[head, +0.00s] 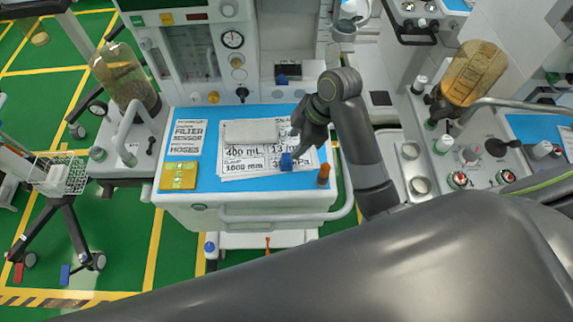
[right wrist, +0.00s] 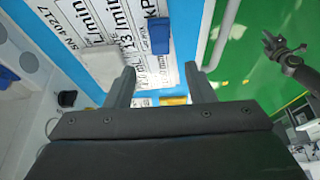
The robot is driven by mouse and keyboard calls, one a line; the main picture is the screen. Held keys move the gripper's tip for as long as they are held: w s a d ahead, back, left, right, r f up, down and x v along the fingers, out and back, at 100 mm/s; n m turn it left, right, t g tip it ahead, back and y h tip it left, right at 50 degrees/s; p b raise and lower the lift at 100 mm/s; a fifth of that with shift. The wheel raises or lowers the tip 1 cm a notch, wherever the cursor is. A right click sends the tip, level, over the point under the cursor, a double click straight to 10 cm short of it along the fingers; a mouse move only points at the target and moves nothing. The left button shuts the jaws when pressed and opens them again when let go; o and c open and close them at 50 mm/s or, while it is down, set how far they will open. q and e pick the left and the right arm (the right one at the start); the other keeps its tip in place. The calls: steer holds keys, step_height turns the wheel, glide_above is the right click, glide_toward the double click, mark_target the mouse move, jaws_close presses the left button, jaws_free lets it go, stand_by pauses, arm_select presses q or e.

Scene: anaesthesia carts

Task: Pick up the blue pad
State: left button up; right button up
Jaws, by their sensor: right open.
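The blue pad (head: 287,161) is a small block lying on the printed cards near the front of the cart top. In the right wrist view the blue pad (right wrist: 158,36) shows whole, beyond the fingertips and close to the line between them. My right gripper (head: 299,142) hangs over the cards just behind and above the pad, partly hidden by its own wrist. In the right wrist view my right gripper (right wrist: 162,84) is open, with nothing between its fingers. The pad is outside its jaws.
The cart top (head: 208,113) also bears a grey block (head: 249,132), a yellow pad (head: 179,176) and an orange-topped cylinder (head: 323,174). A white rail (head: 285,216) runs along the front edge. Another blue item (head: 282,79) sits farther back. Machines stand behind and to the right.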

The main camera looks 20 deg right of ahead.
mark_target(287, 156)
steer(key=x, duration=0.2)
steer(key=shift+a+f+p, duration=0.2)
steer(key=shift+f+p, duration=0.1)
steer(key=shift+f, duration=0.05)
steer(key=x, duration=0.2)
steer(key=p+x, duration=0.1)
steer(key=x, duration=0.1)
steer(key=shift+d+f, duration=0.15)
steer(key=shift+f, duration=0.55)
steer(key=c, duration=1.1)
steer(key=shift+o, duration=0.2)
step_height(287, 156, up, 10)
steer(key=shift+r, duration=0.1)
